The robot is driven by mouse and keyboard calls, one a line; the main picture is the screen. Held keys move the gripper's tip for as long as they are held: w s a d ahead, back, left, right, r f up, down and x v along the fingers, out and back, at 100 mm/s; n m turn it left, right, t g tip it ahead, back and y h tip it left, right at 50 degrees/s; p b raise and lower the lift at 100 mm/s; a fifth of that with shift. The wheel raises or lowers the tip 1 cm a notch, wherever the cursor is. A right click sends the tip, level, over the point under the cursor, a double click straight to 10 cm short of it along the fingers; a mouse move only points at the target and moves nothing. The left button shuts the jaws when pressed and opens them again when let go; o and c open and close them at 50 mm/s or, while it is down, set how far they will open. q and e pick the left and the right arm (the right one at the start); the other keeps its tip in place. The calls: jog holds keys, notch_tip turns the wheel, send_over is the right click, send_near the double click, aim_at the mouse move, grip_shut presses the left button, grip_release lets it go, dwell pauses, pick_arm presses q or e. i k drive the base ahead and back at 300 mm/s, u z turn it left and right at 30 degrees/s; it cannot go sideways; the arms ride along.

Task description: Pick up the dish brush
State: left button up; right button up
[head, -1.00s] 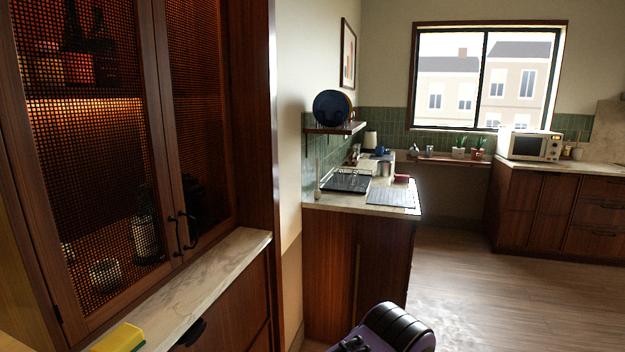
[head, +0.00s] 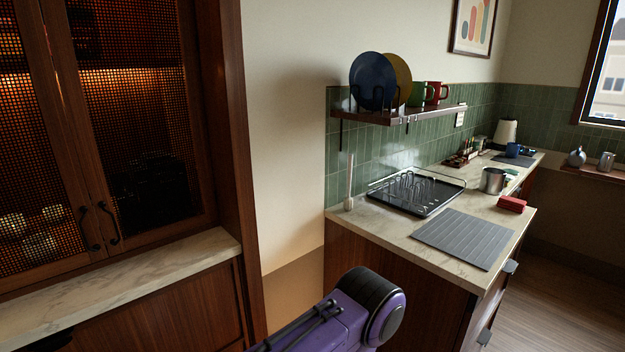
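A thin pale upright stick (head: 349,181) stands at the near left corner of the counter, close to the tiled wall. Its foot sits in a small pale base. It may be the dish brush standing in a holder, but it is too small to tell. No other brush shows clearly. A purple and black link of one of my arms shows at the bottom middle, in front of the counter's near end. Neither of my grippers is in view.
The counter (head: 375,225) holds a black dish rack (head: 430,198), a grey mat (head: 462,240), a metal pot (head: 492,181) and a red block (head: 512,204). A shelf (head: 378,117) with plates and mugs hangs above. A cabinet with mesh doors (head: 140,140) stands at left.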

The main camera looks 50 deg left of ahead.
aim_at(348, 201)
jog(key=u, duration=1)
jog(key=i, duration=1.05)
jog(key=u, duration=1.15)
